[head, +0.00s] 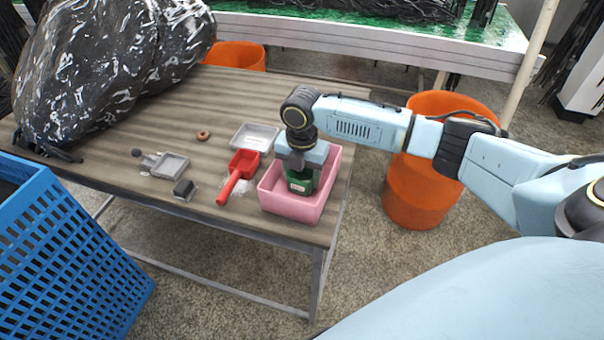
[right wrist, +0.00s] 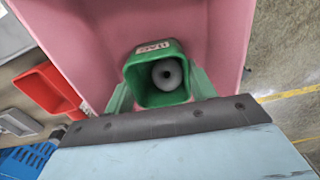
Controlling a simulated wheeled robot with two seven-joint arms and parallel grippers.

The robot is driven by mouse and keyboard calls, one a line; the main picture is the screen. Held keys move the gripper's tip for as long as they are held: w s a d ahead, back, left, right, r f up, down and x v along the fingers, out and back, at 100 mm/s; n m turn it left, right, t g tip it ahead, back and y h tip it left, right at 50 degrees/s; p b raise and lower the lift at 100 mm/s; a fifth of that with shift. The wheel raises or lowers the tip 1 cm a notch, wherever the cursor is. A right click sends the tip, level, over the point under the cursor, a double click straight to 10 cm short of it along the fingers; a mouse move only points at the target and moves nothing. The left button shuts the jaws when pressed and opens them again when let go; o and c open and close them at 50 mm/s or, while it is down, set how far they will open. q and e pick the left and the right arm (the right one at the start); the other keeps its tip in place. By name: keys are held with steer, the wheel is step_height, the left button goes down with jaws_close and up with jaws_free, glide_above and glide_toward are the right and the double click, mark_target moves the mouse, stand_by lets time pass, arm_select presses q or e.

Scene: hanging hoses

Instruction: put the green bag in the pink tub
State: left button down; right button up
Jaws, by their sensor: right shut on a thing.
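The pink tub (head: 291,207) stands at the right front corner of the wooden table. The green bag (head: 300,183) is inside the tub's walls, upright, below my right gripper (head: 301,168). In the right wrist view the green bag (right wrist: 139,84) is open at the top, with a round grey thing (right wrist: 167,73) inside it. My right gripper (right wrist: 161,93) is shut on the bag, one finger on each side. The pink tub (right wrist: 85,45) surrounds it there. I cannot tell whether the bag's bottom touches the tub floor. My left gripper is not in view.
A red scoop (head: 240,168), a white tray (head: 255,137), a grey dustpan (head: 171,165), a dark block (head: 184,189) and a brown ring (head: 203,135) lie left of the tub. A black plastic bundle (head: 95,70) fills the table's far left. An orange bucket (head: 420,185) stands right of the table, a blue crate (head: 60,250) front left.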

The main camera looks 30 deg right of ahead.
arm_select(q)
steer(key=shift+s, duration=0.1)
arm_select(e)
steer(key=shift+f, duration=0.1)
steer(key=o, duration=1)
steer(key=shift+c, duration=0.2)
steer(key=shift+r, duration=0.25)
step_height(320, 180, up, 3)
steer(key=shift+f+p, duration=0.1)
steer(key=shift+p, duration=0.35)
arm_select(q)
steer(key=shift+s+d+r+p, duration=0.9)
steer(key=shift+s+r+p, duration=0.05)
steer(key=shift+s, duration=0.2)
arm_select(e)
step_height(320, 180, up, 9)
